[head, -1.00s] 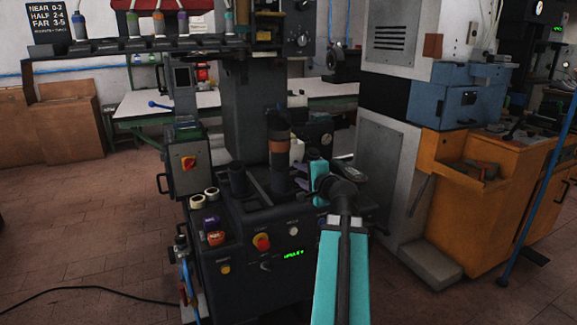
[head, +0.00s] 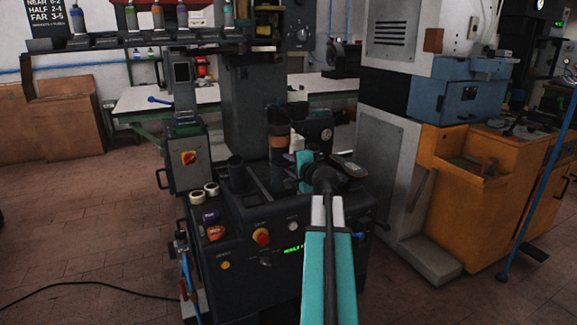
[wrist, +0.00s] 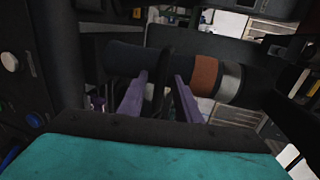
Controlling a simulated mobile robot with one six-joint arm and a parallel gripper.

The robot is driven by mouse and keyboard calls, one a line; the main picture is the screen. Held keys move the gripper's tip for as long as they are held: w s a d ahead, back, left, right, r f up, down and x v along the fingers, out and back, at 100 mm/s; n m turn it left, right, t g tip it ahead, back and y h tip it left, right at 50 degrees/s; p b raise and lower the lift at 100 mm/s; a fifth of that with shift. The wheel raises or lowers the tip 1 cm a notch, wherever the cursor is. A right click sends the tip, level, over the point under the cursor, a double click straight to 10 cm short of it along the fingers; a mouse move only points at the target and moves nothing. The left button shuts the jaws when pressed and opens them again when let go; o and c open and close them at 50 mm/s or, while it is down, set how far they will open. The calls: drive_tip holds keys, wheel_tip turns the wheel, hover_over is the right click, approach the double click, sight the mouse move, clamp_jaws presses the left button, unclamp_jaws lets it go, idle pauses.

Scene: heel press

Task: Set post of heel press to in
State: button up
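The heel press (head: 240,110) stands in the middle of the head view. Its post (head: 278,141) is an upright dark cylinder with a brown band. In the wrist view the post (wrist: 205,74) lies sideways across the picture, just beyond the fingers. My gripper (head: 291,160) is beside the post at its right, partly hidden by my teal arm. In the wrist view my gripper (wrist: 160,85) has two purple fingers spread apart. A thin dark bar shows between them; I cannot tell whether it touches either finger.
The press front carries a red knob (head: 261,237), a green display (head: 292,249) and coloured caps (head: 213,225). A dark cup (head: 237,176) and white rolls (head: 203,192) stand left of the post. A grey cabinet (head: 388,165) stands at right.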

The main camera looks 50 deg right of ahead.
drive_tip(key=shift+w, duration=0.1)
clamp_jaws()
drive_tip(key=shift+w, duration=0.1)
idle(0.3)
drive_tip(key=shift+w+d, duration=0.25)
drive_tip(key=shift+w, duration=0.15)
drive_tip(key=r+p+x, duration=0.2)
drive_tip(key=r+x, duration=0.1)
drive_tip(key=x, duration=1.3)
drive_tip(key=shift+w+r+p, duration=0.3)
drive_tip(key=shift+r+p, duration=0.05)
drive_tip(key=shift+d, duration=0.15)
unclamp_jaws()
drive_tip(key=shift+w+f, duration=0.1)
drive_tip(key=shift+w, duration=0.1)
drive_tip(key=shift+s, duration=0.15)
